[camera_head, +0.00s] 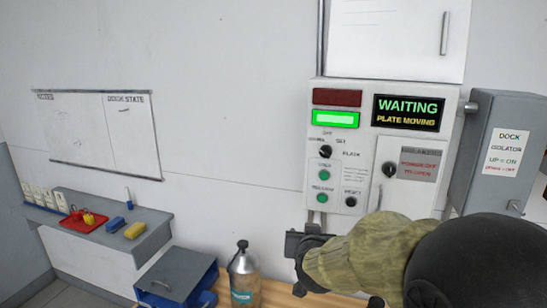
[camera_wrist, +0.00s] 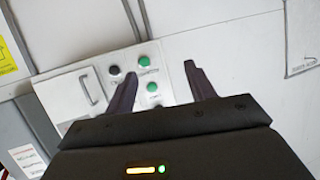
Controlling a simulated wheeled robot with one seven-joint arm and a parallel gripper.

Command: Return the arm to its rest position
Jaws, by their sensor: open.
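My gripper (camera_head: 302,249) is low in front of the control panel in the head view, with my forearm coming in from the lower right. In the wrist view my gripper (camera_wrist: 158,85) has its two dark fingers apart with nothing between them. The control panel (camera_head: 372,133) is on the wall and shows a lit green lamp (camera_head: 335,119) under a dark red one. Its display (camera_head: 408,111) reads "WAITING" and "PLATE MOVING". Green buttons (camera_wrist: 153,87) show beyond the fingers in the wrist view; I cannot tell whether any is touched.
A grey dock isolator box (camera_head: 497,150) is on the right. A blue box (camera_head: 178,277) and a grey shelf (camera_head: 105,232) with small items are further left. The wall between shelf and panel is bare.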

